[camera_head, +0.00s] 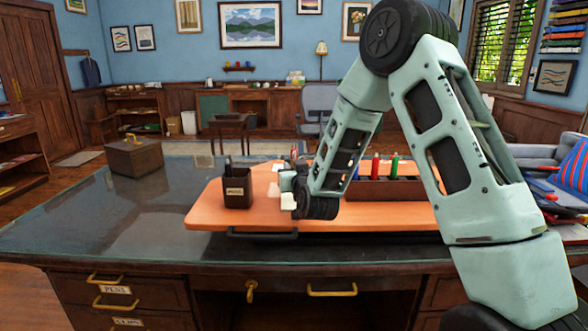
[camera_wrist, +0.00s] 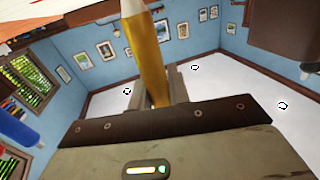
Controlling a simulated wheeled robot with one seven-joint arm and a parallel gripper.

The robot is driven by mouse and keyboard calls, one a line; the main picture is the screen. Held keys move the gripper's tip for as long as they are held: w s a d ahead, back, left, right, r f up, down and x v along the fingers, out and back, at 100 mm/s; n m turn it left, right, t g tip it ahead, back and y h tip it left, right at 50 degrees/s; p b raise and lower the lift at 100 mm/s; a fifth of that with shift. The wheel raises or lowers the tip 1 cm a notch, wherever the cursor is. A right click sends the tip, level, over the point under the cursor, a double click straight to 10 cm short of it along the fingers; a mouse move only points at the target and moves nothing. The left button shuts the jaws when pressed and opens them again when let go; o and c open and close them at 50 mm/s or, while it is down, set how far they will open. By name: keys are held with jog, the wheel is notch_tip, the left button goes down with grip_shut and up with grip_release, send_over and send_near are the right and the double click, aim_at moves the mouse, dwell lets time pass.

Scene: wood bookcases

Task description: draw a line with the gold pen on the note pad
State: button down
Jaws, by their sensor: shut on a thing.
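My gripper (camera_wrist: 163,86) is shut on the gold pen (camera_wrist: 149,48), which stands up between the grey fingers in the wrist view. The pen's narrow grey end reaches the top edge of that view. In the head view my gripper (camera_head: 289,182) is over the middle of the orange board, partly behind my arm, and I cannot make out the pen there. A white sheet with a red line (camera_wrist: 40,10), possibly the note pad, shows at the top left of the wrist view. I cannot tell whether the pen touches it.
The orange board (camera_head: 212,213) lies on the glass-topped desk (camera_head: 130,222). A dark pen cup (camera_head: 238,190) stands left of my gripper. A dark rack (camera_head: 398,189) with red and green pens is to the right. A wooden box (camera_head: 135,158) stands far left; the desk between is clear.

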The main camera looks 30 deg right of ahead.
notch_tip(320, 180, up, 8)
jog(key=p, duration=0.4)
jog(key=shift+p, duration=0.35)
